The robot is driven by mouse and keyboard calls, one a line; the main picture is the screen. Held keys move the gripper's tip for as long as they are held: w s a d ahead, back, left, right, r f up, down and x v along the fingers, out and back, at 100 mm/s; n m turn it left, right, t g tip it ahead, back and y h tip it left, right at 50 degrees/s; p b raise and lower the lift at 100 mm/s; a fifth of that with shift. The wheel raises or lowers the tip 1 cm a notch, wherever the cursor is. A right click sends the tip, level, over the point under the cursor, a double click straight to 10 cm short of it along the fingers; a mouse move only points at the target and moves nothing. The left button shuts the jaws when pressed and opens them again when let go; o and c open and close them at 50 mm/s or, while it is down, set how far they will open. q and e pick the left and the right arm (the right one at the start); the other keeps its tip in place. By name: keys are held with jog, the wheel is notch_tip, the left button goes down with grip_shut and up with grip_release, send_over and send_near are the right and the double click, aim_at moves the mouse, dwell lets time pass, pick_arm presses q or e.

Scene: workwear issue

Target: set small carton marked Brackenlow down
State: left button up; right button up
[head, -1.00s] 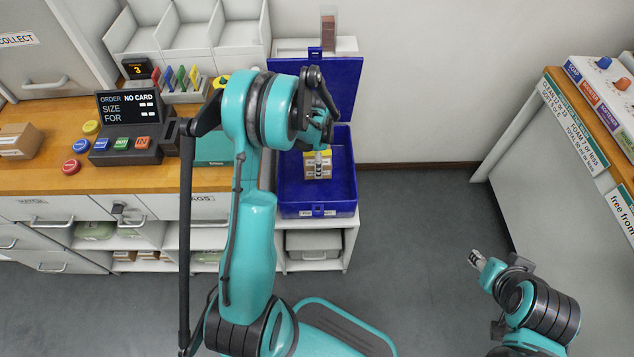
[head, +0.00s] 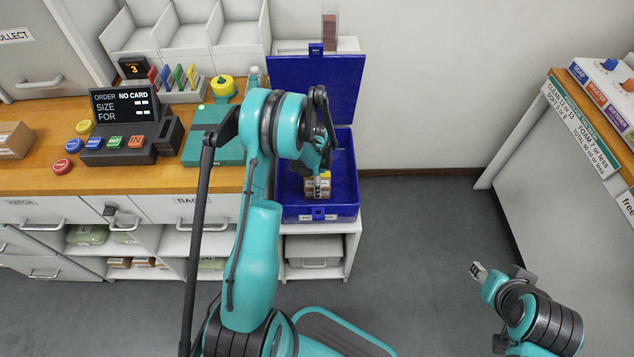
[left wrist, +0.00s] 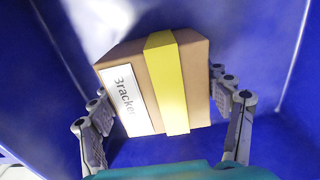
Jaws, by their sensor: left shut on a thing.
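The small brown carton (head: 311,184) has a yellow band and is inside the open blue box (head: 290,212). In the left wrist view the carton (left wrist: 166,82) shows a white label reading "Bracke", the rest cut off. My left gripper (head: 319,186) is shut on the carton, a finger at either side. The carton is low between the blue walls; I cannot tell whether it touches the floor of the box. My right gripper (head: 478,271) is apart over the grey floor at the right; its jaw opening is too small to read.
The blue lid (head: 335,85) stands open at the back of the box. A wooden counter (head: 60,180) at the left carries an order panel (head: 120,105), coloured buttons and a teal case (head: 215,135). Another counter (head: 560,120) is at the right. Grey floor lies free between.

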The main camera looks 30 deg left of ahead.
pick_arm(q)
jog(key=shift+f, duration=0.15)
jog(key=o, duration=1.5)
jog(key=shift+c, duration=0.2)
